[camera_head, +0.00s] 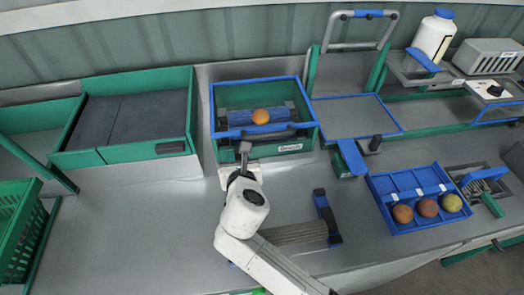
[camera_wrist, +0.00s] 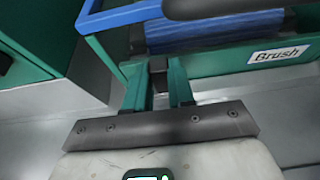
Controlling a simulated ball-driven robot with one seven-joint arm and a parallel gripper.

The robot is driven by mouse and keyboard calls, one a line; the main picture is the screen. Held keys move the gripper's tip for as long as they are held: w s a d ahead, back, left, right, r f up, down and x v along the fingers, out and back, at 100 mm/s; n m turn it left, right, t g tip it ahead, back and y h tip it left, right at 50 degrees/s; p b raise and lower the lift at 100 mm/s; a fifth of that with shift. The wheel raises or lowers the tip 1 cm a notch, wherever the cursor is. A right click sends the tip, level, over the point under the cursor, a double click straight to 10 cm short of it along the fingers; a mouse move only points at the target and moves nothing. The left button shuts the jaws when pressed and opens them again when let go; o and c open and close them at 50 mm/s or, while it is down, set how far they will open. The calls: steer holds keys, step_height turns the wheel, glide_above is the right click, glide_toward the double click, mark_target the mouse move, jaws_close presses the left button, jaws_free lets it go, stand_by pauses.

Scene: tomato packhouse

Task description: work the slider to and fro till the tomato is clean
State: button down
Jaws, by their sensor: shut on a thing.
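The tomato (camera_head: 260,116) is orange and round. It rests on blue brush rollers (camera_head: 238,117) inside a green box with a blue rim (camera_head: 318,122). The box carries a "Brush" label, which also shows in the wrist view (camera_wrist: 279,54). My gripper (camera_head: 244,150) is at the front left of this box. In the wrist view its green fingers (camera_wrist: 158,88) are shut on a small dark block, the slider's knob (camera_wrist: 158,66), at the box front. The tomato is out of the wrist view. I cannot tell how clean the tomato's underside is.
A blue tray (camera_head: 385,222) at the right holds three more fruits. A ridged grey piece with a blue end (camera_head: 323,217) lies on the bench in front. A green-framed dark tray (camera_head: 122,154) stands left of the brush box. Bare metal bench (camera_head: 130,215) lies front left.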

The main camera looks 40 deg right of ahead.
steer(key=shift+w+a, duration=0.65)
steer(key=shift+a, duration=0.35)
steer(key=c, duration=1)
jaws_free()
steer(key=shift+o, duration=0.2)
steer(key=v, duration=1)
steer(key=shift+s+a+r, duration=0.15)
steer(key=shift+s, duration=0.15)
